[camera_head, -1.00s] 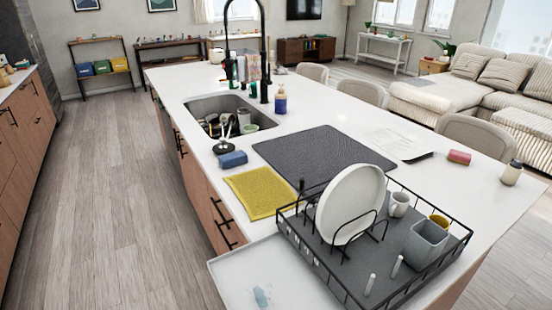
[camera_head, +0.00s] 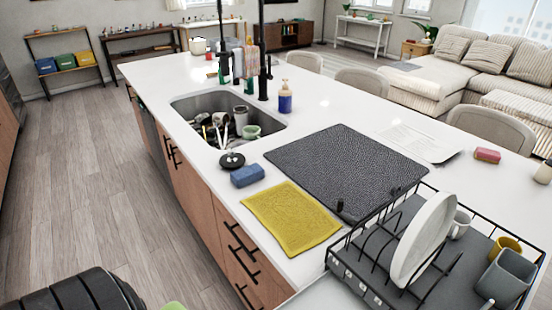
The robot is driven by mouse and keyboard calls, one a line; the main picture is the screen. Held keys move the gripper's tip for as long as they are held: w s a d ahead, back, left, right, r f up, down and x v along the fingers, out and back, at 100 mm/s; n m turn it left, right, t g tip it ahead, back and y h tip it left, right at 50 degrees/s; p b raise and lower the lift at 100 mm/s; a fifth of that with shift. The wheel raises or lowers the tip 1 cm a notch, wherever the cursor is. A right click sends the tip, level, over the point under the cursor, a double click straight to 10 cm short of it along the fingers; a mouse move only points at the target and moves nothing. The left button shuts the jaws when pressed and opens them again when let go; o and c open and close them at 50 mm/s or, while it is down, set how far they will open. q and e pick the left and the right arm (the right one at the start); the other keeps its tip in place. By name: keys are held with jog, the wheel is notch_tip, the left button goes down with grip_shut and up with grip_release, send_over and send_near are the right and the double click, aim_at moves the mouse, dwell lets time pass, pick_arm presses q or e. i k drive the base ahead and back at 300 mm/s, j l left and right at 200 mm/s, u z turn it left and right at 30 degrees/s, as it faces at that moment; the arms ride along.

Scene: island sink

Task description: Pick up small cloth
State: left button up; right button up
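A small yellow cloth (camera_head: 290,217) lies flat on the white island top, close to its left edge. It is between the blue sponge and the dish rack, in front of the dark drying mat. Nothing touches it from above. Neither of my grippers shows in the head view. A black ribbed part at the bottom left may belong to my arm, but no fingers are seen.
A blue sponge (camera_head: 247,175) lies just behind the cloth, and the sink (camera_head: 185,108) is beyond it. The dark mat (camera_head: 345,158) lies to the right. A wire dish rack (camera_head: 350,272) with a white plate (camera_head: 424,240) stands at the front right. Floor is clear at left.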

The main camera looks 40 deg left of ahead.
aim_at(247, 175)
jog(key=j+z, duration=0.1)
jog(key=j, duration=0.5)
jog(key=j+z, duration=0.1)
jog(key=j, duration=0.5)
jog(key=j+z, duration=0.1)
jog(key=j, duration=0.45)
jog(key=k+j+z, duration=0.15)
jog(key=j, duration=0.45)
jog(key=k+j+z, duration=0.1)
jog(key=j, duration=0.45)
